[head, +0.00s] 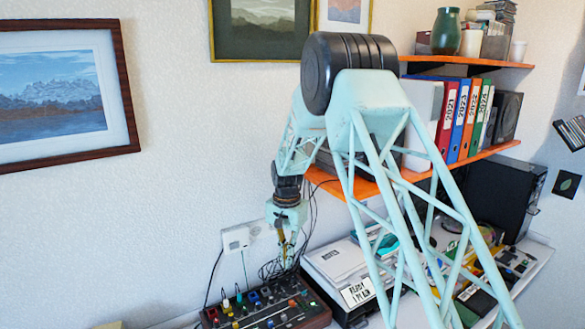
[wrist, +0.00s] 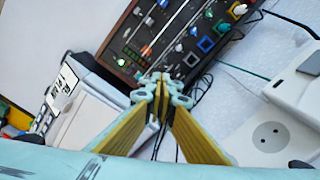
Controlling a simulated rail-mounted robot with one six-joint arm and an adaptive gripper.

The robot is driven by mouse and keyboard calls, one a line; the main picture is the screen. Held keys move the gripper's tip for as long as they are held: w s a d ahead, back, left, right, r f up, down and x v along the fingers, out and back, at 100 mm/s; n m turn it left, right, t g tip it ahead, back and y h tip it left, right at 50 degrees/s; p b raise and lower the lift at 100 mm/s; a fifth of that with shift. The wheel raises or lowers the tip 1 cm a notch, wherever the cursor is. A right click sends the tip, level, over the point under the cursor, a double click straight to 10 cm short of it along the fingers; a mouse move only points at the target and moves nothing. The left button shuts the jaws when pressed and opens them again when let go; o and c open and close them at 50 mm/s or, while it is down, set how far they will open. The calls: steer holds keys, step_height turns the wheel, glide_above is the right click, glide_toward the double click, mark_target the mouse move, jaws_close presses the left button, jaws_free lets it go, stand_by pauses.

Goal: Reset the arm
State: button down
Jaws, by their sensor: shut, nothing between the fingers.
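My gripper (head: 288,264) hangs pointing down from my pale-green arm in the head view, above the back edge of a mixer-like panel with coloured knobs (head: 268,308). In the wrist view my gripper (wrist: 161,82) has its yellow-lined fingers drawn together at the tips, with nothing held between them. The panel (wrist: 172,40) lies beyond the fingertips there. Whether the fingertips touch anything cannot be told.
A white wall socket (head: 236,240) with cables is left of my gripper; the socket (wrist: 268,136) also shows in the wrist view. A labelled device (head: 338,265) stands right of the panel. Orange shelves (head: 470,61) with binders (head: 458,120) are at right. The left wall has a framed picture (head: 60,95).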

steer(key=s+d+r+n+t, duration=0.1)
steer(key=s+d+r, duration=0.4)
steer(key=s+r, duration=0.4)
steer(key=s+d+r+n+b, duration=0.1)
steer(key=s+d+r, duration=0.4)
steer(key=s+r, duration=0.45)
steer(key=s+d+r+n+t, duration=0.1)
steer(key=s+d+r, duration=0.5)
steer(key=r, duration=0.5)
steer(key=s+d+r+n, duration=0.1)
steer(key=s+d, duration=0.2)
steer(key=s, duration=1.4)
steer(key=s+d+r+n+t+b, duration=0.1)
steer(key=s+d, duration=0.3)
steer(key=s, duration=1.4)
steer(key=shift+r+t, duration=0.2)
steer(key=shift+t, duration=0.1)
